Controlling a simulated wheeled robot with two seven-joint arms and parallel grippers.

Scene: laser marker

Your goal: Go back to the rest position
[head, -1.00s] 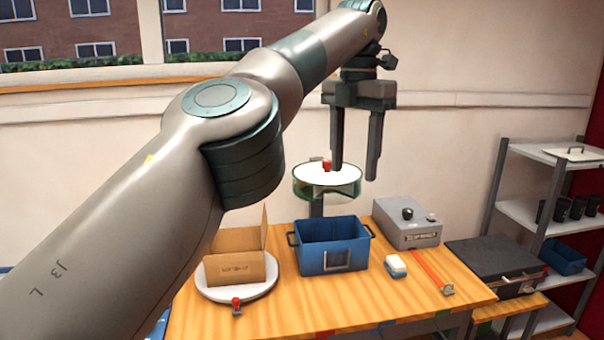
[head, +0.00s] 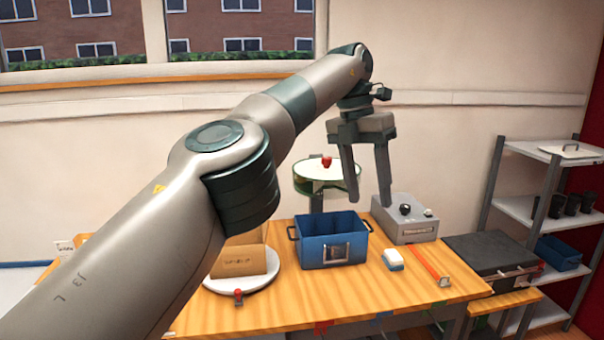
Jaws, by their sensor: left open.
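My left gripper (head: 370,202) hangs in the air with its fingers pointing down and apart, holding nothing. It is in front of the wall, above the back of the wooden table (head: 370,305). In the head view it shows just right of the round white-topped stand (head: 332,172) with a small red object (head: 326,161) on it. My left arm crosses the picture from the lower left and hides part of the table's left side. My right gripper is not in view.
On the table are a blue bin (head: 330,247), a grey box with knobs (head: 405,222), a white-and-blue block (head: 393,259), a red strip (head: 430,265) and a cardboard box (head: 245,262) on a white turntable (head: 262,283). A black case (head: 490,258) and shelves (head: 545,150) stand right.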

